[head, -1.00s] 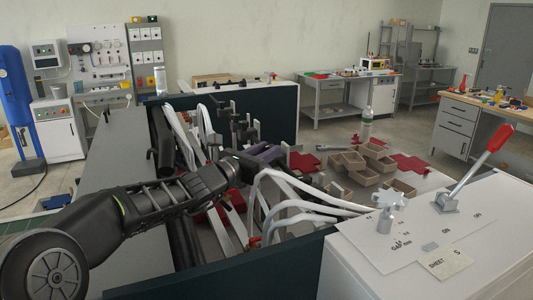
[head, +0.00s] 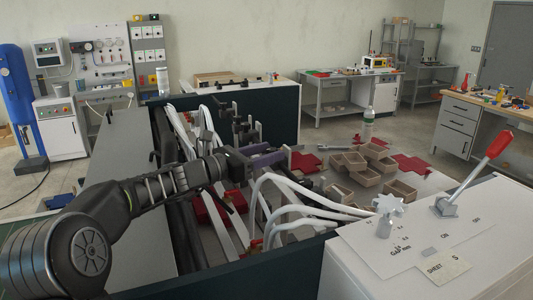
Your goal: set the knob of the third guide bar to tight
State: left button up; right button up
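The box former has a dark frame (head: 232,272) with pale bars and bent white tubes (head: 305,195) inside it. Dark clamp-like parts (head: 243,132) stand in a row near its middle. I cannot make out which bar is the third guide bar, or its knob and setting. My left arm comes in from the left over the frame. My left gripper (head: 238,163) is among the dark parts, left of a purple-grey piece (head: 268,159). Its fingers blend into the dark parts, so I cannot tell whether it is open or touching anything. My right gripper is not in view.
A white cabinet (head: 350,270) at the right carries a pale star knob (head: 386,206), a red-handled lever (head: 499,144) and a card reading SHEET S (head: 445,266). Several brown open boxes (head: 366,176) and red flat pieces (head: 410,164) lie behind, near a bottle (head: 368,116).

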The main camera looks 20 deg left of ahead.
pick_arm(q)
jog(key=shift+f, duration=0.1)
jog(key=b+v, duration=0.2)
jog(key=v, duration=0.6)
jog(key=shift+b, duration=0.4)
